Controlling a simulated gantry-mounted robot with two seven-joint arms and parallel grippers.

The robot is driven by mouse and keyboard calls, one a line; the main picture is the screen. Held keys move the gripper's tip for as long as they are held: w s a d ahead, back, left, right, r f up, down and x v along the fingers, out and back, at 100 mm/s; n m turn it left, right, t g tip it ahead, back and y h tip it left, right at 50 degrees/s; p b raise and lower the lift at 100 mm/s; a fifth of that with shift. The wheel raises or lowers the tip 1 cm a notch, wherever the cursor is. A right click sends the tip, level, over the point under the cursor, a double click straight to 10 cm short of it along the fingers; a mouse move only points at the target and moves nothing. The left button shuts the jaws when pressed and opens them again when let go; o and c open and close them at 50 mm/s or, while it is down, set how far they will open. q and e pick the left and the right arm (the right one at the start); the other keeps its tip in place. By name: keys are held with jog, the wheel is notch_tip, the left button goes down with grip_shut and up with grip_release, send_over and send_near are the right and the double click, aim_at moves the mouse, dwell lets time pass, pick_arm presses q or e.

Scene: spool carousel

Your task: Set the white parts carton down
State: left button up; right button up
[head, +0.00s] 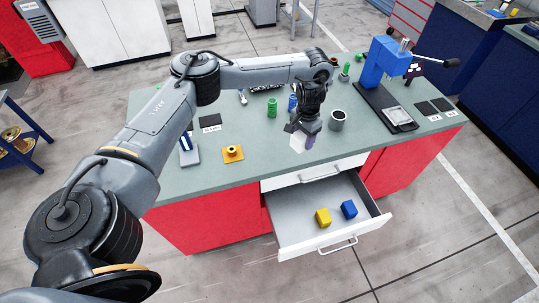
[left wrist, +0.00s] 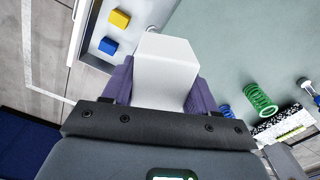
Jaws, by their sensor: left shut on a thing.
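The white parts carton (left wrist: 166,62) sits between the two purple fingers of my left gripper (left wrist: 160,85), which is shut on it. In the head view, the carton (head: 297,142) shows as a small white block partly hidden by my left gripper (head: 304,138). The gripper points down near the front edge of the green-grey workbench top (head: 220,177), just behind the open drawer (head: 285,235). Whether the carton touches the bench top cannot be told. My right gripper is not in view.
The open drawer holds a yellow block (head: 323,217) and a blue block (head: 349,209). A grey cup (head: 337,120) stands right of my gripper, a green spring (head: 271,108) behind it. A yellow spool part (head: 232,153) lies left. A blue press (head: 382,62) stands at the right.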

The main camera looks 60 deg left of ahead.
pick_arm(q)
jog(key=shift+w+a+f+b, duration=0.1)
jog(key=shift+a+f+b, duration=0.1)
jog(key=shift+f+b, duration=0.3)
jog(key=shift+w+a+f+b, duration=0.1)
jog(key=shift+a+f+b, duration=0.1)
jog(key=shift+f+b, duration=0.25)
jog(key=shift+s+a+f, duration=0.1)
jog(key=shift+a+f, duration=0.2)
jog(key=s+a+f+b, duration=0.1)
jog(key=a+f, duration=0.1)
jog(key=a, duration=0.1)
jog(key=s+a+f+b, duration=0.1)
jog(key=a+f+b, duration=0.1)
jog(key=a, duration=0.1)
jog(key=s+a+f+b, duration=0.1)
jog(key=a+f, duration=0.1)
jog(key=a, duration=0.1)
jog(key=shift+a+b, duration=0.25)
jog(key=shift+b, duration=0.15)
jog(key=shift+s+a+f, duration=0.1)
jog(key=shift+a+f, duration=0.05)
jog(key=shift+a, duration=0.25)
jog(key=shift+f+b, duration=0.35)
jog(key=shift+f, duration=1.65)
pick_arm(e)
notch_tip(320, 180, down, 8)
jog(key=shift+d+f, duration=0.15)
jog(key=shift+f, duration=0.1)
